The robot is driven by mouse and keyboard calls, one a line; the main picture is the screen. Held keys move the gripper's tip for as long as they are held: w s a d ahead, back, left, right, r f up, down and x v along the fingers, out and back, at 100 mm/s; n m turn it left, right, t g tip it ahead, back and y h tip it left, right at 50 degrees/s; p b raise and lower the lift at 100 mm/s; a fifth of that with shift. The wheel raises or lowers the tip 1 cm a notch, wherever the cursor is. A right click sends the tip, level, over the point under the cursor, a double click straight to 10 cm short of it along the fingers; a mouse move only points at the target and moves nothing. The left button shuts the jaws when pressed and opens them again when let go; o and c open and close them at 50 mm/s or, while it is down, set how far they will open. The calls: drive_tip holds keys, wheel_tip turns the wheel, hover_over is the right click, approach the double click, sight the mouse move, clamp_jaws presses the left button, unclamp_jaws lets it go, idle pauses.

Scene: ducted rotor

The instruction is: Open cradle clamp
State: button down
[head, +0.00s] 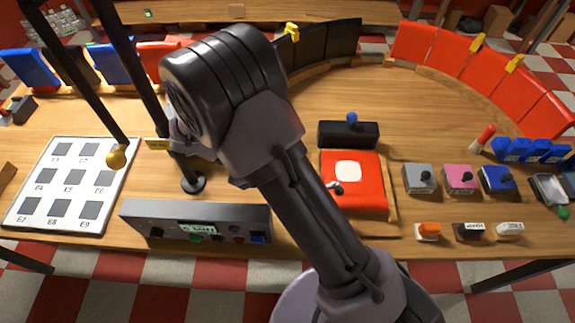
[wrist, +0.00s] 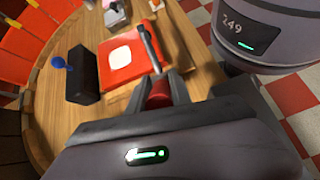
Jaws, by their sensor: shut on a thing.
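The cradle is a red block with a white rounded square on top (head: 350,172); it lies flat on the wooden table, and also shows ahead in the wrist view (wrist: 122,57). A grey clamp bar (wrist: 149,46) lies along its right edge in the wrist view; a small metal part of it shows at the front left of the block in the head view (head: 334,188). My gripper (wrist: 161,88) is shut on a red grip (wrist: 158,98) just in front of that bar. Whether grip and bar are joined is unclear. My arm hides the gripper in the head view.
A black box with a blue knob (head: 348,134) stands behind the block. A grey control panel (head: 198,221) is at the left, beside a white pad grid (head: 70,184). Small grey, pink and blue switch boxes (head: 461,179) stand to the right.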

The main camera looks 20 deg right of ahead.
drive_tip(key=shift+w+a+f+g+h+p, duration=0.15)
drive_tip(key=shift+a+f+g+h+p, duration=0.35)
drive_tip(key=shift+h+p, duration=0.65)
drive_tip(key=shift+y, duration=0.25)
drive_tip(key=c, duration=1.2)
unclamp_jaws()
drive_tip(key=shift+a, duration=0.1)
drive_tip(key=shift+o, duration=0.2)
